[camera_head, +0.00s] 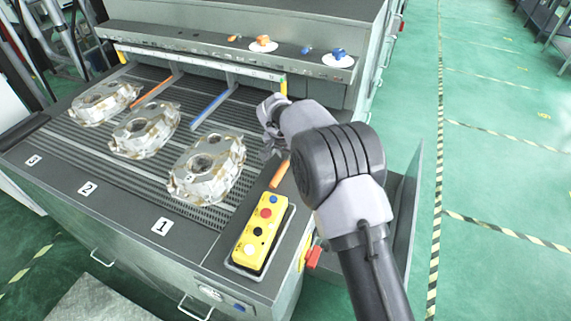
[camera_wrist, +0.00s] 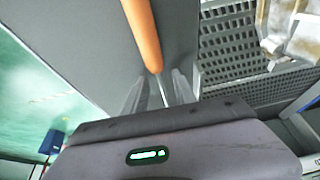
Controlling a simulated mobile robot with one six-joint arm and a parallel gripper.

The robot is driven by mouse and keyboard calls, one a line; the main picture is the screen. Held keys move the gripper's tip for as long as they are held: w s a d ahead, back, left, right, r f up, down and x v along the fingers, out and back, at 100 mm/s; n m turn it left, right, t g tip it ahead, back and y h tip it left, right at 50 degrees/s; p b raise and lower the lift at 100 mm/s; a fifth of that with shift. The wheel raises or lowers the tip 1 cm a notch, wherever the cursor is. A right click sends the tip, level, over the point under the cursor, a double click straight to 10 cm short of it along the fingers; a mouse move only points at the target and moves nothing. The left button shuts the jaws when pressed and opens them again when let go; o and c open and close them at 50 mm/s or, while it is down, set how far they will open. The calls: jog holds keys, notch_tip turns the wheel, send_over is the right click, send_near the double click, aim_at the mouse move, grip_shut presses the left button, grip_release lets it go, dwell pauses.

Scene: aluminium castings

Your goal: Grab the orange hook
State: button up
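The orange hook (camera_wrist: 142,30) shows in the wrist view as an orange handle with a thin metal rod running down from it between my fingers. In the head view its orange handle (camera_head: 281,173) lies on the grey right edge of the bench, partly hidden by my arm. My gripper (camera_wrist: 159,88) is open, with one finger on each side of the rod. I cannot tell whether the fingers touch it. In the head view my gripper (camera_head: 272,142) is just beyond the handle, mostly hidden by my wrist.
A yellow button box (camera_head: 258,232) stands on the front right of the bench. Several castings, one nearest me (camera_head: 207,168), lie on the slotted bench top (camera_head: 125,172). A blue divider bar (camera_head: 210,110) is behind them. Orange and blue knobs sit on the back ledge.

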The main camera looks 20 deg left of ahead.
grip_shut()
dwell(1.4)
